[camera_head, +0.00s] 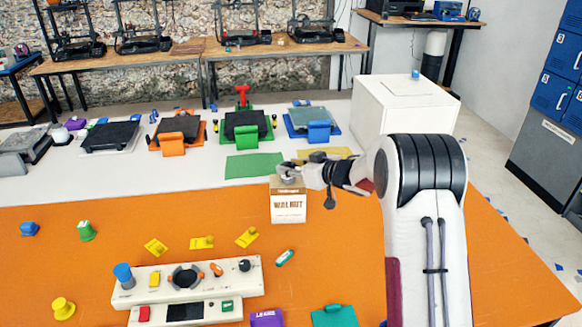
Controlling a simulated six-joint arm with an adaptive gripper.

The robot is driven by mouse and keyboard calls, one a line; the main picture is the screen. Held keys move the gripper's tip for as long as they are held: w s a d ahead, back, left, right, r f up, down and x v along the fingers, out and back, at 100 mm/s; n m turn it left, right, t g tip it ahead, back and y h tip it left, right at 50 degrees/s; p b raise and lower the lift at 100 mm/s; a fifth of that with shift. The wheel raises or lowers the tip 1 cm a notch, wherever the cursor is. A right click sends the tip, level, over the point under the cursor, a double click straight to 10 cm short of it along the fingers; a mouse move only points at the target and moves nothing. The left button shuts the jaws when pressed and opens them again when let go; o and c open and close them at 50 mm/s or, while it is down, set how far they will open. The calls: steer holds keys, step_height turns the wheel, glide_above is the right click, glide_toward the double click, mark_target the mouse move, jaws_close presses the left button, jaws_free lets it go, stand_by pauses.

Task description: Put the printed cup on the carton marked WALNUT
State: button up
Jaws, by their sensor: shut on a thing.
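The carton marked WALNUT (289,214) stands upright near the back edge of the orange surface, white at the front with a brown top band. My gripper (288,174) reaches in from the right, just above the carton's top. It is shut on a small pale grey thing, which I take to be the printed cup (287,180). The fingers hide much of it and its shape is hard to make out. I cannot tell whether it touches the carton top.
A white box (393,113) stands behind my arm. A green mat (254,165) lies behind the carton. Several yellow pieces (202,243), a small teal-and-white piece (284,258) and a control panel (187,280) lie in front. The orange surface (345,255) right of the carton is clear.

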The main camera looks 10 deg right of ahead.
steer(key=shift+f, duration=0.1)
steer(key=o, duration=0.8)
steer(key=shift+r, duration=0.2)
steer(key=shift+s+d+r, duration=0.1)
steer(key=shift+s+d, duration=0.05)
steer(key=shift+s, duration=0.05)
steer(key=v, duration=1.1)
steer(key=shift+s, duration=0.2)
steer(key=shift+d+r, duration=0.1)
steer(key=shift+r, duration=0.05)
